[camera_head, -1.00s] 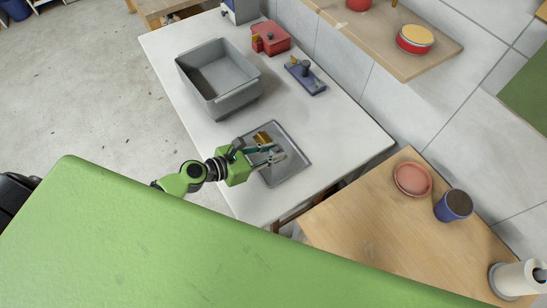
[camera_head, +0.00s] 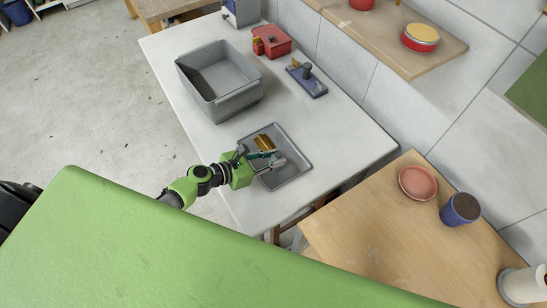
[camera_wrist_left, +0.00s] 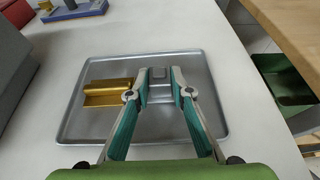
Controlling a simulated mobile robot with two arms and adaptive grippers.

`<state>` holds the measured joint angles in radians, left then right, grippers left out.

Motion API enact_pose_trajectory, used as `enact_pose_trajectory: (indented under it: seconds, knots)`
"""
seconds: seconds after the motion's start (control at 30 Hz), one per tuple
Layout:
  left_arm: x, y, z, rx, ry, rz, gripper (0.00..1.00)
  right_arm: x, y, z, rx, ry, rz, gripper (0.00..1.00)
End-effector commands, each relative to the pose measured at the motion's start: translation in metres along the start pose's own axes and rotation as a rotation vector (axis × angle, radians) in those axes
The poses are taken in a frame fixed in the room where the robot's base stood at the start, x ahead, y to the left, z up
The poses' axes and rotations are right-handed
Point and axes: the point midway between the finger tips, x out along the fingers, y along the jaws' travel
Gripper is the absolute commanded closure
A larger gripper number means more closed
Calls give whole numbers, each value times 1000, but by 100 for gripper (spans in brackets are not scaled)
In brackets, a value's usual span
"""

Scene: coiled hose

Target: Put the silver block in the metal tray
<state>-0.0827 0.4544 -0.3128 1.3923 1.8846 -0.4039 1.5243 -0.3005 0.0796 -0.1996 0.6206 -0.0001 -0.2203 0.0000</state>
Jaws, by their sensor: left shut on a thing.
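The metal tray (camera_head: 291,146) lies flat on the white table, and it fills much of the left wrist view (camera_wrist_left: 205,118). A brass-coloured block (camera_head: 264,142) sits in the tray, left of my fingers in the left wrist view (camera_wrist_left: 106,93). My left gripper (camera_head: 276,161) is over the tray. In the left wrist view its fingertips (camera_wrist_left: 160,78) are closed on the small silver block (camera_wrist_left: 159,90), which is over the tray's inside. I cannot tell whether the block touches the tray floor. My right gripper is not in view.
A grey bin (camera_head: 235,103) stands on the table beyond the tray. A red box (camera_head: 271,41) and a blue tool (camera_head: 307,80) are at the wall side. A wooden table (camera_head: 370,230) with a pink plate (camera_head: 418,183) and a blue cup (camera_head: 460,209) is to the right.

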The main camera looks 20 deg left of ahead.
Motion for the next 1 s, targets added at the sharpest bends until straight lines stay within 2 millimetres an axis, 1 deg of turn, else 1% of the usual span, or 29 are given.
enact_pose_trajectory:
  seconds: [0.03,0.07,0.1,0.43,0.5,0.53,0.67,0.9,1.0]
  knots:
    - [0,0,-1,0,0,0,72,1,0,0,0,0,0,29]
    - [0,0,-1,0,0,0,64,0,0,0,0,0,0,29]
    - [0,0,-1,0,1,0,63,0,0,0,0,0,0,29]
    - [-1,0,1,0,1,0,63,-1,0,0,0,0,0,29]
    - [-2,0,5,1,0,0,63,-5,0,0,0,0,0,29]
    - [-5,0,4,-1,2,0,63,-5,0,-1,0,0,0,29]
    - [-28,-1,3,-2,4,0,63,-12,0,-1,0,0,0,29]
    - [-80,-1,3,-3,3,0,63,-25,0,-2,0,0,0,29]
    - [-98,-1,3,-1,3,0,63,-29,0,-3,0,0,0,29]
